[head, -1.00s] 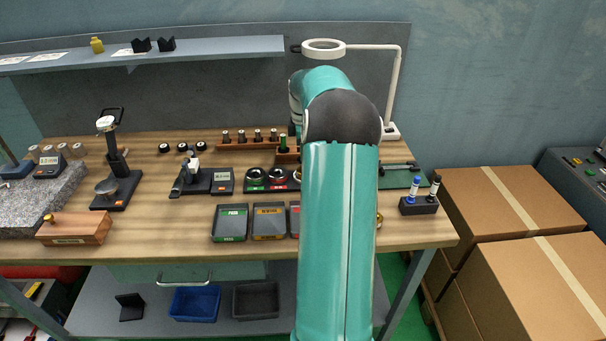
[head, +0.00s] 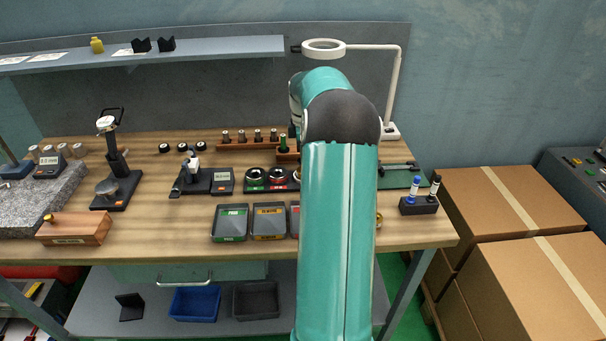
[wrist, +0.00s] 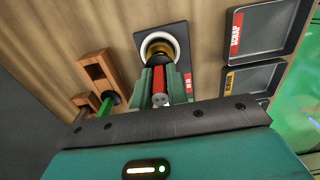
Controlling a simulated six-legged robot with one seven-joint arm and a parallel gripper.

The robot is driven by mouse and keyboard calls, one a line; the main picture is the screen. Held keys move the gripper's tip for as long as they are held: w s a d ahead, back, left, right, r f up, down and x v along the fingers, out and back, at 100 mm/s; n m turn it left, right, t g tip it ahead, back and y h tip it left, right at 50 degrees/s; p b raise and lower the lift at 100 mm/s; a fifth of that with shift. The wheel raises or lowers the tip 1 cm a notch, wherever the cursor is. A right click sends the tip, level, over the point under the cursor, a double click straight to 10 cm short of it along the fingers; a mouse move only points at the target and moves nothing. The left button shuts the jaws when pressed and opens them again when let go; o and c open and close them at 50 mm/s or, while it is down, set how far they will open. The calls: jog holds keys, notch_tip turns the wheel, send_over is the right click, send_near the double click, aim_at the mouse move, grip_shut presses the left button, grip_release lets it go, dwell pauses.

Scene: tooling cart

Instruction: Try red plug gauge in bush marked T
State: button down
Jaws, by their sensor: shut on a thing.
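My gripper (wrist: 160,83) is shut on the red plug gauge (wrist: 158,78) in the wrist view; only a red strip shows between the green fingers. Just past the fingertips a brass-coloured round part (wrist: 158,51) sits within a pale ring (wrist: 145,42) on a black plate. I cannot tell whether this brass part is a bush or whether the gauge touches it. No T mark is readable. In the head view my arm hides the gripper and the gauge.
A green plug gauge (wrist: 106,103) stands by a wooden block (wrist: 103,72), left of my fingers. Trays marked scrap (wrist: 262,46) and rework (wrist: 252,78) lie to the right. In the head view, a lamp (head: 324,48) stands behind my arm and a marker holder (head: 418,206) right of it.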

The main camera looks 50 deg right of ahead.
jog(key=shift+f, duration=0.6)
dwell(1.7)
jog(key=shift+r, duration=0.35)
jog(key=shift+r, duration=0.35)
jog(key=shift+r, duration=1.05)
jog(key=shift+r, duration=2.45)
